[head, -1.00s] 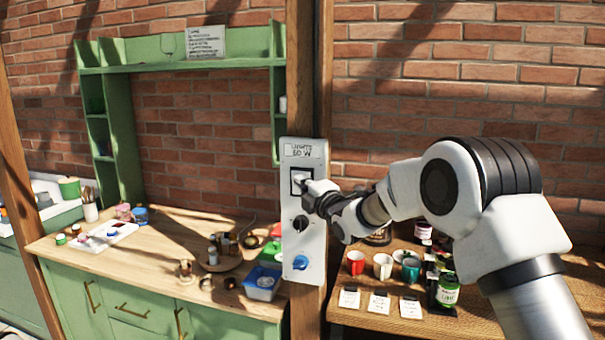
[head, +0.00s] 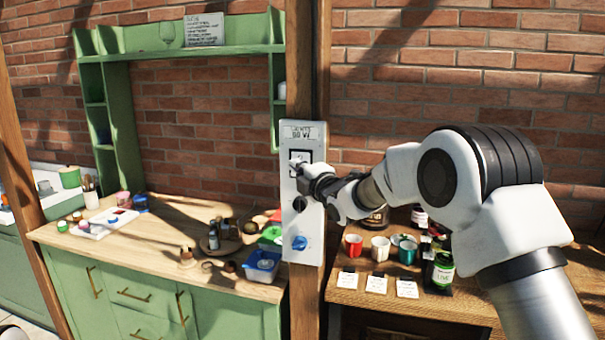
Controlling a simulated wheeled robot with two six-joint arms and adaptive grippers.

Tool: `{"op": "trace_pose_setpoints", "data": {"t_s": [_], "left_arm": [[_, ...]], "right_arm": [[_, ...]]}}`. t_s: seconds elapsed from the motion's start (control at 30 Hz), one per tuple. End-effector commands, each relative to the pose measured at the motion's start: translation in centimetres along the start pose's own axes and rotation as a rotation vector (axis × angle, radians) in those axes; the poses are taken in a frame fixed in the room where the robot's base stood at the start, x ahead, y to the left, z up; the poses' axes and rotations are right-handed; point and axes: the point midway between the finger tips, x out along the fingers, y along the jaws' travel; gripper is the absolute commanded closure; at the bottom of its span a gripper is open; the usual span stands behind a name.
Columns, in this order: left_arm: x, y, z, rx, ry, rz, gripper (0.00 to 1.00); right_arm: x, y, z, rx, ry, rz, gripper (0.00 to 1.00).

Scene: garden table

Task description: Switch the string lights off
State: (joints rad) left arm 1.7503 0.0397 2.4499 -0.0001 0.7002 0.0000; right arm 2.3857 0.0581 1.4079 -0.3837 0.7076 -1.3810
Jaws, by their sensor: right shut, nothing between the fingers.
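A white control panel (head: 303,226) is fixed to the wooden post. It has a label at the top, a rocker switch in a dark frame (head: 305,155), a black knob (head: 299,204) and a blue knob (head: 299,243). My right gripper (head: 297,168) is shut and empty, with its tips at the rocker switch, covering its lower part. I cannot tell whether the tips touch it or which way the rocker is tipped. The string lights themselves are not in view.
The wooden post (head: 304,60) stands between a green bench with a wooden top (head: 105,255) and a wooden table (head: 350,292) holding cups, jars and cards. A blue tub (head: 262,268) sits close left of the panel. A brick wall (head: 450,60) is behind.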

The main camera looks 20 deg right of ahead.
Motion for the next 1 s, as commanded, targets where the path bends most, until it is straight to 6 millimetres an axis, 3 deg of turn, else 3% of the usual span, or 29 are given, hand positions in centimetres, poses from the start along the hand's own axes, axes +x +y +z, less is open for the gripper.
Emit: {"op": "trace_pose_setpoints", "data": {"t_s": [0.03, 0.2, 0.4, 0.57, 1.0], "left_arm": [[1.4, 0.0, 0.1, 0.0, -0.002, 0.0, 0.35], [3.4, 0.0, 0.0, -0.001, -0.001, 0.0, 0.35], [4.6, 0.0, 0.0, 0.0, 0.0, 0.0, 0.35], [4.7, 0.0, 0.0, 0.0, 0.0, 0.0, 0.35], [4.6, 0.0, 0.0, 0.0, 0.0, 0.0, 0.35]], "right_arm": [[-1.4, -0.2, 0.1, 0.001, -0.002, 0.002, 1.0], [-5.7, 0.6, 0.1, 0.001, -0.002, 0.004, 1.0], [-9.1, 1.4, 0.2, 0.0, -0.001, 0.002, 1.0], [-9.8, 1.7, 0.2, -0.001, 0.0, 0.002, 1.0], [-9.7, 1.2, 0.2, 0.001, 0.0, -0.006, 1.0]]}}
